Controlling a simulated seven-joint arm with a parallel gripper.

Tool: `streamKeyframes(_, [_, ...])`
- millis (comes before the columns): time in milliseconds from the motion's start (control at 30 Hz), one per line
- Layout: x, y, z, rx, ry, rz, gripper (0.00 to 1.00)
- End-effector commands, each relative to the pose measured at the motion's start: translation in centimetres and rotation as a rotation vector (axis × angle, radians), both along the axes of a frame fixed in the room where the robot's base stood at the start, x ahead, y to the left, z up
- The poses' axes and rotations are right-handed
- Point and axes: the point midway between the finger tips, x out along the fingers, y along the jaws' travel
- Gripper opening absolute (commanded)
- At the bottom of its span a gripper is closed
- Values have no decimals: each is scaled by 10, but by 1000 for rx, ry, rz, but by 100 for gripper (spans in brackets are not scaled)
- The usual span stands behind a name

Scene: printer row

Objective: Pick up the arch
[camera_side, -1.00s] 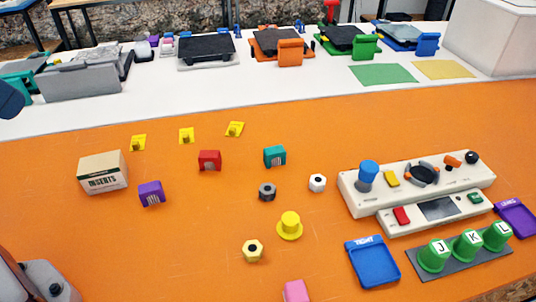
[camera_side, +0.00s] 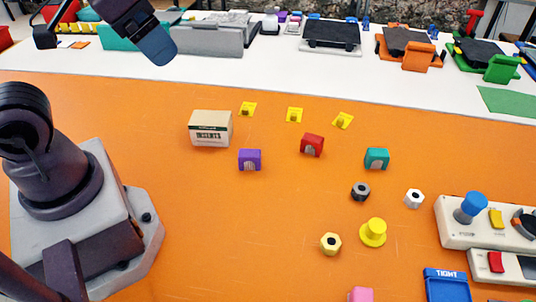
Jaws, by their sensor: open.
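Several small arch-shaped blocks stand on the orange table: a purple arch (camera_side: 249,160), a red arch (camera_side: 312,145) and a teal arch (camera_side: 377,158). A pink block (camera_side: 361,294) is cut off by the bottom edge, so its shape cannot be told. Which arch is meant is not shown. My gripper (camera_side: 158,45) is at the upper left, raised, with its dark body and blue-grey end in front of the white strip. It is open and holds nothing visible. It is well apart from all the arches.
A cardboard inserts box (camera_side: 210,129) stands left of the arches. Hex nuts (camera_side: 331,243) and a yellow flanged knob (camera_side: 373,232) lie nearer the front. A control panel (camera_side: 455,235) and blue tray (camera_side: 446,286) are at right. Printers (camera_side: 331,36) line the back.

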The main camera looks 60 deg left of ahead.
Motion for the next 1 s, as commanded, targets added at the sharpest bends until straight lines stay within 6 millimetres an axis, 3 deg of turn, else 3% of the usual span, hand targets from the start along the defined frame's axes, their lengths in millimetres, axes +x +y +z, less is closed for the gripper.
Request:
streamKeyframes(167, [18, 2, -31, -7, 175, 10, 85])
streamKeyframes(367, [55, 5, -76, -46, 352, 122, 85])
streamKeyframes(800, [127, 17, -205, -126, 532, 646, 85])
streamKeyframes(900, [145, 20, -218, -161, 488, 785, 85])
streamKeyframes(1000, [157, 21, -213, -201, 433, 874, 85])
